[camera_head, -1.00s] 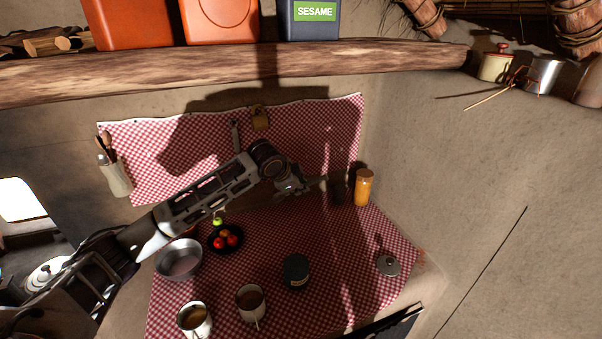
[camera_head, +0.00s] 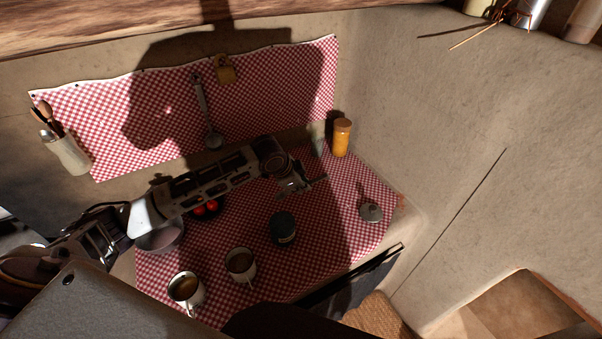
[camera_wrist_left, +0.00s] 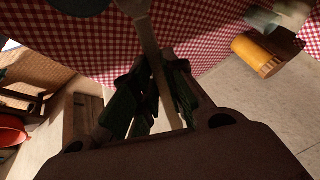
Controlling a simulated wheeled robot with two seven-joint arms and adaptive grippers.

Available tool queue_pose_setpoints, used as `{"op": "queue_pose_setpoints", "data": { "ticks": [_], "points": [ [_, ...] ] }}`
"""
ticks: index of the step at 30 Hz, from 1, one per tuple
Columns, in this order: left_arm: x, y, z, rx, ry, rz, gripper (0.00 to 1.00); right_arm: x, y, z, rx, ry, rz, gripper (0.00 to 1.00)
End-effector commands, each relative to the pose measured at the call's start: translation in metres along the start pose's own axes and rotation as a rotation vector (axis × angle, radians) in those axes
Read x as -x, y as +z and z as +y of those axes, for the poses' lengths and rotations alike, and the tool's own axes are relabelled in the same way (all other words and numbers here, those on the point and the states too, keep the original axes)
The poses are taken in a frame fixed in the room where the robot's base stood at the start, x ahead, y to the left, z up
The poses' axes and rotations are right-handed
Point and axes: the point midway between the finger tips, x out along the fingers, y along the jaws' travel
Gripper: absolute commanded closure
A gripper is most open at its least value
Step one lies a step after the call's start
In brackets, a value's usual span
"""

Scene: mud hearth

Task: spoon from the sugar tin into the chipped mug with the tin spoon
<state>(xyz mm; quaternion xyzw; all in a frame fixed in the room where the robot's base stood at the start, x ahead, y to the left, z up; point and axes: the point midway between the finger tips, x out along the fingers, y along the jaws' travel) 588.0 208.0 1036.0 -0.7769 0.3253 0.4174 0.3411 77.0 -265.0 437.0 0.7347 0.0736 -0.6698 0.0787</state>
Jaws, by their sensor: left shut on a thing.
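My left gripper (camera_head: 306,184) is above the checked cloth, behind the dark tin. In the left wrist view its fingers (camera_wrist_left: 155,95) are shut on the handle of a pale spoon (camera_wrist_left: 147,40); the spoon's far end runs out of the top of that view. The dark round tin (camera_head: 283,229), perhaps the sugar tin, stands upright, apart from the gripper. Two pale mugs with brown contents, a left one (camera_head: 186,289) and a right one (camera_head: 241,264), stand at the front. I cannot tell which is chipped. My right gripper is out of view.
A metal bowl (camera_head: 160,239) and a dark dish of red fruit (camera_head: 206,209) lie partly behind my left arm. An orange jar (camera_head: 342,138) stands at the back right. A small grey lidded item (camera_head: 370,211) is at the right. A ladle (camera_head: 204,110) hangs on the wall.

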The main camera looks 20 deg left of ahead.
Motion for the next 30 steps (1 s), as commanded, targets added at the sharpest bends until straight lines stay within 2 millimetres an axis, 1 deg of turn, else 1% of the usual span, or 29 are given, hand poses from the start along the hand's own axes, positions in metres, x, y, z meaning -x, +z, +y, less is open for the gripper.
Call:
{"op": "queue_pose_setpoints", "data": {
  "ticks": [6,12,20,25,30],
  "points": [
    [0.002,0.009,0.024,0.0,0.059,-0.012,1.0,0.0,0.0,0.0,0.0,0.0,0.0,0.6],
    [0.005,0.015,0.037,0.002,0.114,-0.02,1.0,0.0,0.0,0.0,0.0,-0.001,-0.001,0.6],
    [0.007,0.023,0.041,0.016,0.197,-0.04,1.0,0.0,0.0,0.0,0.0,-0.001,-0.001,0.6],
    [0.007,0.023,0.041,0.03,0.251,-0.056,1.0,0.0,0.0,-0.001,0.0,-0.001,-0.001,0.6],
    [0.007,0.023,0.041,0.036,0.27,-0.062,1.0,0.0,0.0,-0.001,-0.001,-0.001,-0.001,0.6]
  ]
}}
